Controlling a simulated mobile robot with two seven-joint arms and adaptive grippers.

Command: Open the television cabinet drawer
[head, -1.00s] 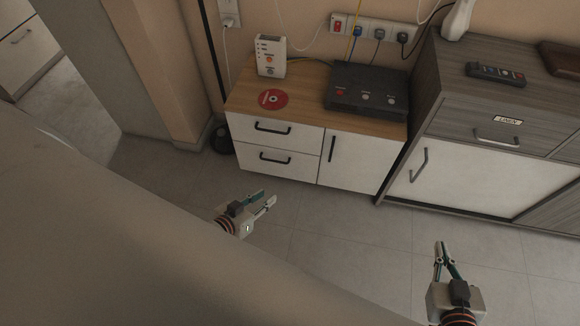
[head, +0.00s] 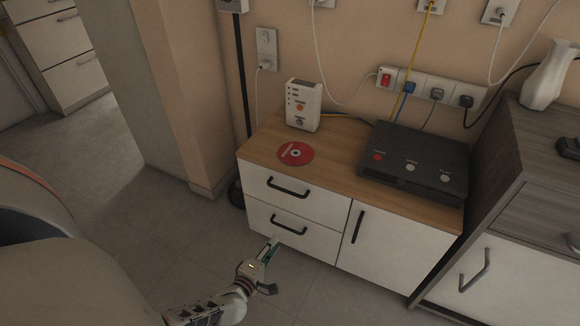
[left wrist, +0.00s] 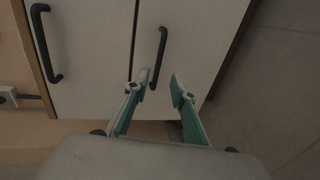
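A low white cabinet with a wooden top (head: 262,150) stands against the wall. It has an upper drawer (head: 320,203) and a lower drawer (head: 318,238) on the left, both closed, with black bar handles. The upper handle (left wrist: 43,42) and lower handle (left wrist: 160,48) also show in the left wrist view, which is turned sideways. My left gripper (head: 272,262) is in front of the lower drawer, below its handle in the head view. In the wrist view its fingers (left wrist: 160,84) are apart and empty, just short of the lower handle. My right gripper is out of view.
A door with a vertical handle (head: 357,227) is right of the drawers. A black box (head: 415,165), red disc (head: 296,154) and white router (head: 303,106) sit on top. A grey cabinet (head: 530,150) stands at the right. The floor in front is clear.

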